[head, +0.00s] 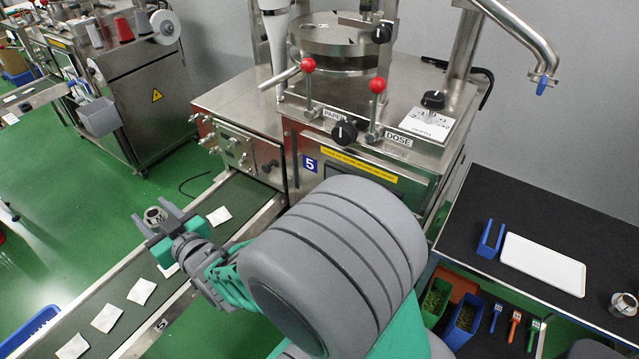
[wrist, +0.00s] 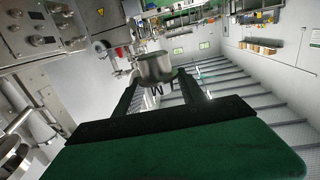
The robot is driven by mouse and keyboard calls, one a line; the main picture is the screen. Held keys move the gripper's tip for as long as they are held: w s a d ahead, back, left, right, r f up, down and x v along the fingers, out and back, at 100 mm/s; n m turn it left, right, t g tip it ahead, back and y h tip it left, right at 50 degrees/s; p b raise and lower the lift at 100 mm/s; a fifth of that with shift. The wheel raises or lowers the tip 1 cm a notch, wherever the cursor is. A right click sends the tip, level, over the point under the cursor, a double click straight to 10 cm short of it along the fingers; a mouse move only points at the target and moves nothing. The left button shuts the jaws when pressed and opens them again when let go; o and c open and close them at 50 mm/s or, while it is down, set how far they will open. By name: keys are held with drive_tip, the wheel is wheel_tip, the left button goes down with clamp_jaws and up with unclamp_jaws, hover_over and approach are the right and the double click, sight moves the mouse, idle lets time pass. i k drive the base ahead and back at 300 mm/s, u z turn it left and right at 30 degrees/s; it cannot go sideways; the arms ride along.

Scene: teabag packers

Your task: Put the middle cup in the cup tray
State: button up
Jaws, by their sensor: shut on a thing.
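A small metal cup (head: 154,214) is held between the fingers of my gripper (head: 164,222), above the conveyor at the left of the head view. In the wrist view the cup (wrist: 155,66) sits between the two dark fingertips. My gripper is shut on it. A white rectangular tray (head: 543,264) lies flat on the dark table at the right, far from my gripper, and looks empty. Another metal cup (head: 623,303) stands on that table, right of the tray and apart from it.
A conveyor belt (head: 120,268) with several white teabags runs under my gripper. The steel packing machine (head: 345,160) stands between the conveyor and the dark table (head: 535,210). A blue holder (head: 490,238) is left of the tray. Bins and scoops (head: 515,324) sit below.

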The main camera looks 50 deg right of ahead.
sight(561, 272)
drive_tip(key=z, duration=0.55)
drive_tip(key=k, duration=1)
drive_tip(key=z, duration=0.65)
